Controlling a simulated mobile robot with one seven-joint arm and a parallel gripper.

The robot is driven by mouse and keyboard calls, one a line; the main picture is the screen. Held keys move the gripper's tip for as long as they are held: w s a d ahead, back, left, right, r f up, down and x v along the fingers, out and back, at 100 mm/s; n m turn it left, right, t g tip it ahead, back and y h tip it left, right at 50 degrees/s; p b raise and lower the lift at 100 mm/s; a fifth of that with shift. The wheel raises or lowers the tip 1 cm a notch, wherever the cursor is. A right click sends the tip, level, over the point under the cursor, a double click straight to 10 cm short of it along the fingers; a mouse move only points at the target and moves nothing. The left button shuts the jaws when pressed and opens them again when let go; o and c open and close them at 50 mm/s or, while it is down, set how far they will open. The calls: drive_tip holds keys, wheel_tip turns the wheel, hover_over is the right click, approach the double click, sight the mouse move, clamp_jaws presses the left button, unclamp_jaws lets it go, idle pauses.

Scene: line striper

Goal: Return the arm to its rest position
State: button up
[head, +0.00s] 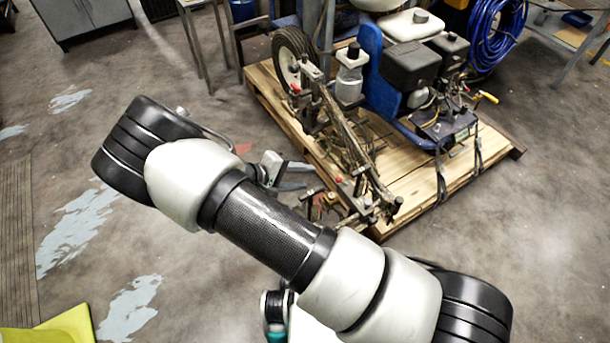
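My arm crosses the lower middle of the head view in white and black links. My gripper (309,177) shows just beyond the arm's middle link, with its wrist partly hidden behind that link. Its two grey fingers point right, toward the line striper, and stand apart with nothing visible between them. The line striper (375,75), with a blue frame, engine and black wheel, stands on a wooden pallet (425,205). The fingers appear close to the pallet's near left edge in the picture; I cannot tell the true distance.
A blue hose coil (497,35) hangs at the upper right by a table. A grey cabinet (85,18) stands at the upper left. A yellow-green object (60,328) lies at the lower left. The concrete floor (90,180) is open on the left and right.

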idle(0.3)
drive_tip(key=s+d+r+m+g+y, duration=0.1)
drive_tip(key=s+d+r+m+y, duration=0.15)
drive_tip(key=r, duration=0.55)
drive_tip(key=s+d+r+m+g+y, duration=0.15)
drive_tip(key=d+r, duration=0.25)
drive_tip(key=r, duration=0.4)
drive_tip(key=s+d+r+m+g+y, duration=0.1)
drive_tip(key=d+r+m+g+y, duration=0.15)
drive_tip(key=r, duration=0.55)
drive_tip(key=s+d+r+m+t+y, duration=0.1)
drive_tip(key=s+d+r+t, duration=0.25)
drive_tip(key=s+r, duration=0.45)
drive_tip(key=s+d+r+m+t+y, duration=0.1)
drive_tip(key=s+d+r+t+y, duration=0.1)
drive_tip(key=s+d+r, duration=0.45)
wheel_tip(320, 180, up, 25)
drive_tip(key=a+p, duration=0.2)
drive_tip(key=p, duration=2.2)
drive_tip(key=shift+s+g, duration=0.35)
drive_tip(key=shift+s, duration=0.05)
drive_tip(key=shift+h, duration=0.25)
drive_tip(key=shift+c, duration=0.7)
